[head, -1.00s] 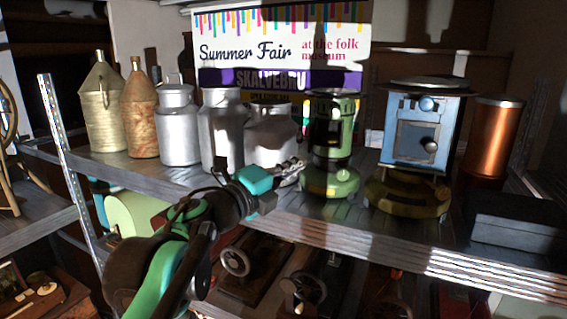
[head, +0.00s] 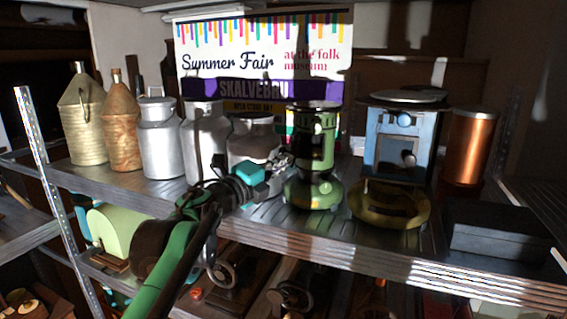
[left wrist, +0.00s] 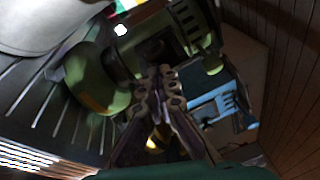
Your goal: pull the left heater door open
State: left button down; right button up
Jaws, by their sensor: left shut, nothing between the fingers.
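The left heater is green, with a round base (head: 313,194) and an upright body (head: 328,128), and stands on the shelf. Its front has a dark area, and I cannot tell how far its door stands open. My left gripper (head: 284,160) is shut and empty, at the left side of the green heater, just above its base. In the left wrist view the shut fingers (left wrist: 160,88) lie in front of the green heater (left wrist: 165,35). Contact with the door cannot be made out. My right gripper is not in view.
A blue heater (head: 390,140) on a round base stands to the right, then a copper cylinder (head: 468,148) and a dark box (head: 500,235). Metal milk cans (head: 160,140) stand left of the gripper.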

pick_arm(q)
jog(key=shift+a, duration=0.1)
jog(key=shift+w+a+m+g+h, duration=0.2)
jog(key=shift+a+m+g+h, duration=0.2)
jog(key=shift+h, duration=0.1)
jog(key=shift+a, duration=0.15)
jog(key=shift+w+a+m+g+h, duration=0.45)
jog(key=shift+w+a+g+h, duration=0.1)
jog(key=shift+w+a, duration=0.3)
jog(key=shift+w+a+m+g+h, duration=0.45)
jog(key=shift+w+a+g, duration=0.1)
jog(key=shift+w+a, duration=0.25)
jog(key=shift+s, duration=0.15)
